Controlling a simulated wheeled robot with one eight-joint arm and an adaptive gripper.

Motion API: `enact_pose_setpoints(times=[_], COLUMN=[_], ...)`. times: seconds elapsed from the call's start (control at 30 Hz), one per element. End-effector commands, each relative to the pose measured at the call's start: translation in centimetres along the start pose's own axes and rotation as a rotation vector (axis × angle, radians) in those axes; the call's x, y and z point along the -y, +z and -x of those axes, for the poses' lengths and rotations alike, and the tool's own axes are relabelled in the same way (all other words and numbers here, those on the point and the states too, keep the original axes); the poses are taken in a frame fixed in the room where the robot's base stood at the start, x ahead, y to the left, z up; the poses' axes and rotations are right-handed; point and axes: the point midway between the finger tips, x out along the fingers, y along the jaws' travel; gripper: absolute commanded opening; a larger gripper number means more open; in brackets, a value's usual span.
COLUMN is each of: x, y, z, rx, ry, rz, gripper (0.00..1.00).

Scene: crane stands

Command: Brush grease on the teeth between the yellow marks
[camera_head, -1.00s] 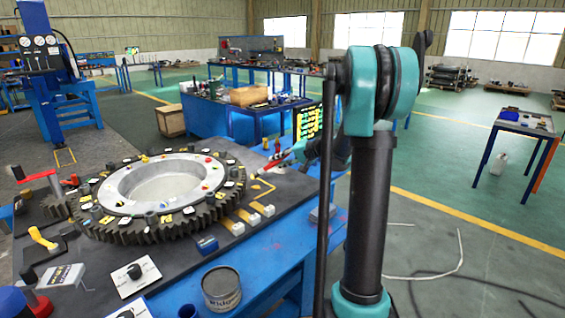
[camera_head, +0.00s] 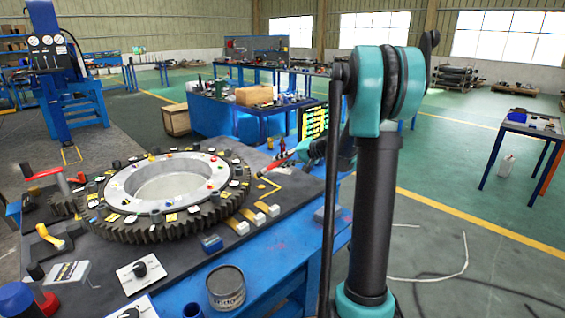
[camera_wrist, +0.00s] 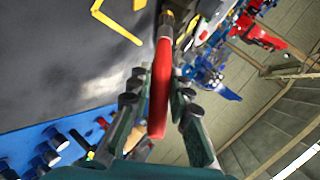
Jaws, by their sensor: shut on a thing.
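A large dark toothed ring gear (camera_head: 133,231) lies flat on the dark-topped bench, with a pale inner ring and small yellow, red and white pieces around its top. Which teeth lie between yellow marks is too small to tell. My gripper (camera_head: 298,152) is right of the gear, apart from it, and is shut on a red-handled brush (camera_head: 279,163). In the wrist view the red handle (camera_wrist: 160,88) is between the fingers of my gripper (camera_wrist: 160,85); its far end is dark and its bristles are not clear. An open grey tin (camera_head: 226,288) stands at the near bench edge.
A small blue box (camera_head: 211,243) and several pale blocks on yellow strips lie between the gear and the bench's right side. A red-handled tool (camera_head: 47,174) is left of the gear.

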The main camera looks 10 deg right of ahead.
Motion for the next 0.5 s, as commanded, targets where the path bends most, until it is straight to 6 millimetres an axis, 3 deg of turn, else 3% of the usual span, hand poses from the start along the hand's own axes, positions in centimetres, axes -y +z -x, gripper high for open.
enact_pose_setpoints(times=[0.5], x=[0.54], y=[0.44], z=[-0.72], rx=[0.001], ry=[0.0], rz=[0.001], gripper=[0.0])
